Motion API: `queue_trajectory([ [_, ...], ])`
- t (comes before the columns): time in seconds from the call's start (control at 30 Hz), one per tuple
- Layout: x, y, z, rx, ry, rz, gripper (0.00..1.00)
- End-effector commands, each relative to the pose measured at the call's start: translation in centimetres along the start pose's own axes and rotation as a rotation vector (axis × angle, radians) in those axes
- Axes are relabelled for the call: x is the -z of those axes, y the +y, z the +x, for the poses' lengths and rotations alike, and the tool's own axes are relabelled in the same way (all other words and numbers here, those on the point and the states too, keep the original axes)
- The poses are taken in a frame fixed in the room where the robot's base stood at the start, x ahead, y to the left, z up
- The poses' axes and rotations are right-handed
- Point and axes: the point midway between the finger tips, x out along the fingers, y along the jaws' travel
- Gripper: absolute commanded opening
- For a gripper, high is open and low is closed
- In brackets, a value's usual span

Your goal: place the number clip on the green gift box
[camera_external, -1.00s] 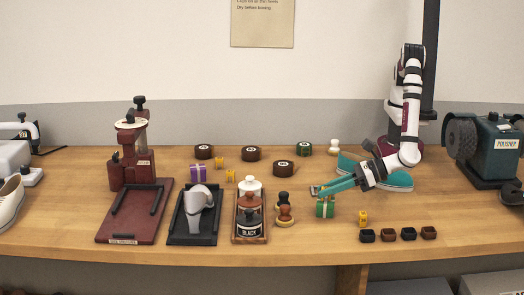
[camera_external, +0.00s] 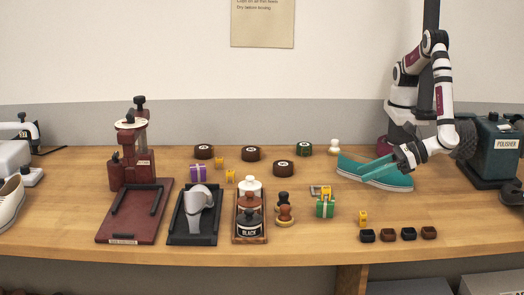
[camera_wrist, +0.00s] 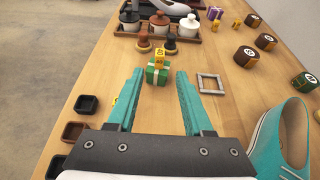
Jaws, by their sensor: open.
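The green gift box (camera_external: 324,209) with a pale ribbon stands upright on the table, right of the polish tray. A yellow number clip (camera_external: 326,192) shows at its top in the external view and appears to rest on it. In the wrist view the clip (camera_wrist: 159,54) sits at the top of the green box (camera_wrist: 157,75), ahead of my fingers. My gripper (camera_external: 369,178) is open and empty, back to the right of the box and in front of the teal shoe. In the wrist view the two teal fingers (camera_wrist: 160,73) are spread apart, with nothing between them.
A teal shoe (camera_external: 393,178) lies close behind my gripper. A second yellow clip (camera_external: 363,217) stands right of the box, near several small dark cups (camera_external: 388,235). A square frame (camera_wrist: 210,84) lies beside the box. A polish tray (camera_external: 236,239) stands to the left.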

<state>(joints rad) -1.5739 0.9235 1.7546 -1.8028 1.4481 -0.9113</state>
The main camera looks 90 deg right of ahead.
Motion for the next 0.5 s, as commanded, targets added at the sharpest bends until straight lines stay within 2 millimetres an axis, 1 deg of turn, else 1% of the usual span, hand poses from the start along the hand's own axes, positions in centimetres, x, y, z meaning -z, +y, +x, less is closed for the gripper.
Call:
queue_trajectory([
  [0.1, 0.0, 0.0, -0.5, 0.000, 0.000, -0.001, 0.51],
  [0.17, -0.3, -0.3, -0.2, 0.014, 0.003, 0.014, 0.51],
  [0.23, -2.1, -2.5, 1.2, 0.094, 0.025, 0.101, 0.51],
  [0.27, -3.4, -4.2, 2.1, 0.157, 0.041, 0.172, 0.51],
  [0.3, -5.4, -7.4, 3.4, 0.268, 0.065, 0.297, 0.51],
  [0.33, -7.0, -10.5, 4.2, 0.369, 0.084, 0.414, 0.51],
  [0.37, -8.5, -14.0, 4.8, 0.484, 0.100, 0.548, 0.51],
  [0.4, -10.1, -18.9, 5.0, 0.648, 0.114, 0.744, 0.51],
  [0.43, -11.0, -22.7, 4.5, 0.777, 0.118, 0.903, 0.51],
  [0.47, -11.6, -26.5, 3.7, 0.914, 0.114, 1.074, 0.51],
  [0.5, -11.8, -31.1, 1.7, 1.106, 0.098, 1.325, 0.51],
])
